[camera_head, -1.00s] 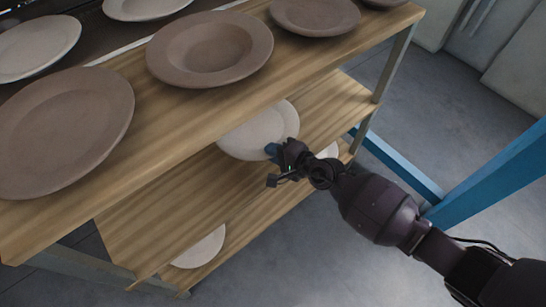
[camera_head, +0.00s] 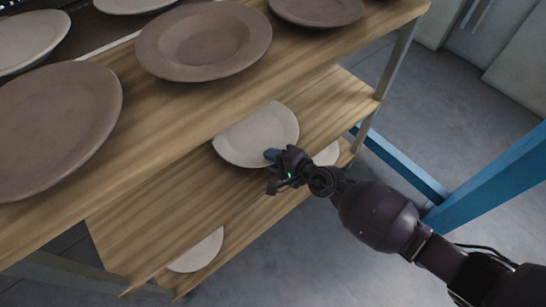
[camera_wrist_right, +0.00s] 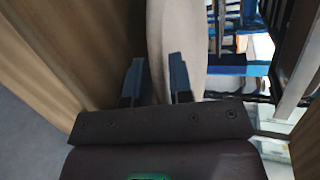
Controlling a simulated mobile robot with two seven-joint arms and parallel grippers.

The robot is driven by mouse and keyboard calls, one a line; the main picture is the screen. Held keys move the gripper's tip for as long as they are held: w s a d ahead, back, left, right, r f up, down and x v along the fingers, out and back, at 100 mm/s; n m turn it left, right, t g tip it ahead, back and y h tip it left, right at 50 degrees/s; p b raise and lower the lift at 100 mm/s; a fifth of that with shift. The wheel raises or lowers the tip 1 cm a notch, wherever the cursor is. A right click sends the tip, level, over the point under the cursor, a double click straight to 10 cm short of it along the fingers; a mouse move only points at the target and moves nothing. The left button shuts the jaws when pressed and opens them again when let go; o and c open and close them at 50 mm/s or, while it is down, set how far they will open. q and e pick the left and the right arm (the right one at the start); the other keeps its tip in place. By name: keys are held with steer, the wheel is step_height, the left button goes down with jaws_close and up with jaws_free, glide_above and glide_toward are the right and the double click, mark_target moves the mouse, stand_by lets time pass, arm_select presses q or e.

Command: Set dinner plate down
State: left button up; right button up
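A pale dinner plate (camera_head: 250,135) is over the middle wooden shelf, partly under the upper shelf's edge. My right gripper (camera_head: 273,156) is at its front right rim, with the blue fingertips against the plate. In the right wrist view, the plate (camera_wrist_right: 160,30) appears steeply from the side and its rim runs between the two dark fingers of my right gripper (camera_wrist_right: 157,80), which look closed on it. From these views I cannot tell whether the plate's underside touches the shelf. My left gripper is not in view.
The upper shelf (camera_head: 330,45) holds several brown plates (camera_head: 205,40). Pale plates show at the lower shelf's left (camera_head: 198,252) and right (camera_head: 328,154). A metal post (camera_head: 398,60) and a blue beam (camera_head: 490,185) stand to the right. The middle shelf (camera_head: 170,200) is bare left of the plate.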

steer(key=shift+r, duration=0.1)
steer(key=shift+s+d+r, duration=0.1)
steer(key=shift+d+r, duration=0.05)
steer(key=shift+d, duration=0.05)
steer(key=p+v, duration=0.2)
steer(key=v, duration=0.9)
steer(key=shift+s+d, duration=0.2)
